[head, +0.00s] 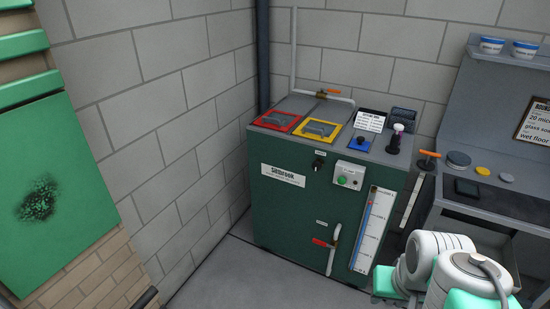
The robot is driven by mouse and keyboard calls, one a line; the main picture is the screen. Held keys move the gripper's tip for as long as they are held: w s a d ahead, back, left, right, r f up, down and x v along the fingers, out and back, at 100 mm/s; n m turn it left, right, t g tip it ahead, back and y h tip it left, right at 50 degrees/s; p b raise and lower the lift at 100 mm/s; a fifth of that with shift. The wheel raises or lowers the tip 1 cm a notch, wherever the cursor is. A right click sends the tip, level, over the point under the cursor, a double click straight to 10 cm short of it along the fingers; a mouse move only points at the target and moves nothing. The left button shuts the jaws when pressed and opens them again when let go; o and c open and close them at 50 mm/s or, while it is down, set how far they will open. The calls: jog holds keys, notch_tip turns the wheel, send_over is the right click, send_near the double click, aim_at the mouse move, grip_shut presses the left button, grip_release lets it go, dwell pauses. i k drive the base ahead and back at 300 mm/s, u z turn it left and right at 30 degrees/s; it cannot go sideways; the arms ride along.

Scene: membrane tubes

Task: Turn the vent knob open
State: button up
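A green cabinet (270,205) stands in the corner of the block walls. A small black knob (318,162) sits on the upper part of its front, below a small label (320,153) too small to read. It may be the vent knob; its setting cannot be made out. A red-handled valve (322,243) on a white pipe is lower on the same front. My gripper is not in view. White links of my arm show at the lower right, apart from the knob.
A grey box with a green button (342,181) is just right of the knob. A level gauge (372,232) is at the cabinet's right. Red (277,121) and yellow (318,130) framed hatches are on top. A grey bench (490,195) stands at right.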

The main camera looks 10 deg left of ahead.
aim_at(316, 166)
jog(key=u, duration=1.1)
jog(key=i, duration=1)
jog(key=u, duration=1.1)
